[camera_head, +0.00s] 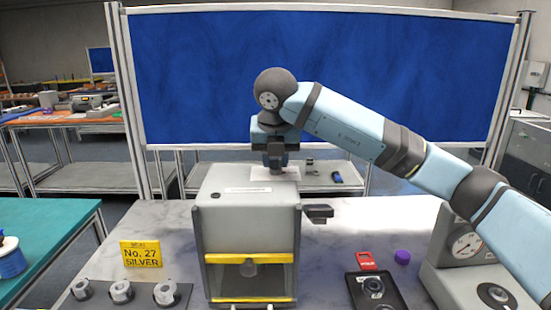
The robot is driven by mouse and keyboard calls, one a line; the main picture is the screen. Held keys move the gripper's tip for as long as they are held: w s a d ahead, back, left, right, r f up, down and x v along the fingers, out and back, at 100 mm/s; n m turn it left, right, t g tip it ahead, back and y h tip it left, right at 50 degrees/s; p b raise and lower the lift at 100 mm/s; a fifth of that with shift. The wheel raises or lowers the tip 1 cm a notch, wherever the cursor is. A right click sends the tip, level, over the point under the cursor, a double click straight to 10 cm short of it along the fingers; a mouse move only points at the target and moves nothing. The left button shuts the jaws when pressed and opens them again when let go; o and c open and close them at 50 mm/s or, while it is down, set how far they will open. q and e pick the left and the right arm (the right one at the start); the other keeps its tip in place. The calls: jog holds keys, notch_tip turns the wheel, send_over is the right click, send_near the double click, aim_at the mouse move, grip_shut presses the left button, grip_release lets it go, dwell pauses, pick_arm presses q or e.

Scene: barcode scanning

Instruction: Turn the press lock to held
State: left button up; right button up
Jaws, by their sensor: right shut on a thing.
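The press (248,210) is a grey box standing in the middle of the bench, with a yellow-edged open front and a dark handle (318,212) on its right side. My right gripper (276,168) points down at the top rear of the press, over a small pale plate. It is shut on the press lock there, which the fingers almost wholly hide, so its setting cannot be read. My left gripper is not in view.
A yellow "No. 27 SILVER" sign (141,254) and a holder with several metal rings (122,291) are on the left. A black device (374,290), a red tag (367,260), a purple cap (402,256) and a dial gauge (466,245) are on the right.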

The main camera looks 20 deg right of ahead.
jog(key=o, duration=0.9)
jog(key=v, duration=1.4)
jog(key=shift+a+f, duration=0.1)
